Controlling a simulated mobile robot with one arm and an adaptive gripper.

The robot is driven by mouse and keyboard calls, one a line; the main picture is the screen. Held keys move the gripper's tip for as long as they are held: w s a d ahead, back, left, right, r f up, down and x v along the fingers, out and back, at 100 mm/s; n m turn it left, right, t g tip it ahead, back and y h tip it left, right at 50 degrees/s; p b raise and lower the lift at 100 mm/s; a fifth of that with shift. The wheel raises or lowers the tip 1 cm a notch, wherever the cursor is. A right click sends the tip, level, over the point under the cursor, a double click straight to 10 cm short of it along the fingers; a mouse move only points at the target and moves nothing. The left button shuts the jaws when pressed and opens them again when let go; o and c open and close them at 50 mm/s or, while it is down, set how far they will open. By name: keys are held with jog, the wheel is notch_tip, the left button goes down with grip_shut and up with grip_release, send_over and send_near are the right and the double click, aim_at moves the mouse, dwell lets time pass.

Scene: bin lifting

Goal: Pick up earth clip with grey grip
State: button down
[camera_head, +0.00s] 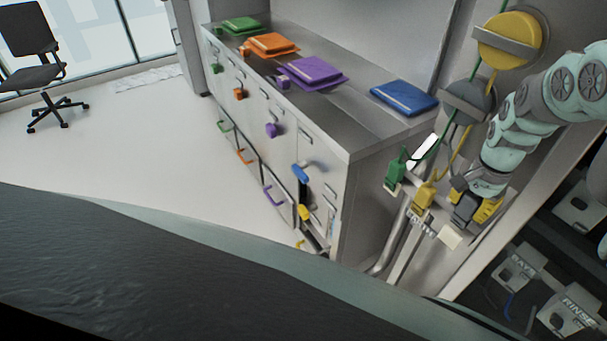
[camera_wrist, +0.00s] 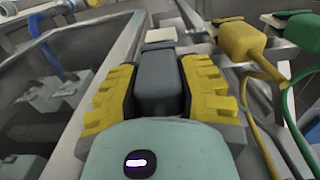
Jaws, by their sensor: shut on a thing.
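The earth clip with the grey grip (camera_head: 465,209) is at the end of the row of clips, at the right in the head view. In the wrist view, its grey grip (camera_wrist: 157,80) stands between the yellow finger pads of my gripper (camera_wrist: 158,92). My gripper (camera_head: 473,205) is shut on the grey grip, with one pad against each side. The clip's lower end is hidden, so I cannot tell whether it touches the rail. A yellow clip (camera_head: 424,195) and a green clip (camera_head: 396,171) stand to its left in the head view.
Yellow and green cables hang close by, below a yellow reel (camera_head: 509,41) and a grey reel (camera_head: 468,100). A cabinet (camera_head: 352,195) with coloured handles stands to the left. Labelled boxes (camera_head: 518,268) lie lower right.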

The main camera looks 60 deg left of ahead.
jog(key=s+p, duration=1.4)
jog(key=s, duration=0.3)
jog(key=shift+s+a, duration=0.15)
jog(key=shift+a, duration=0.2)
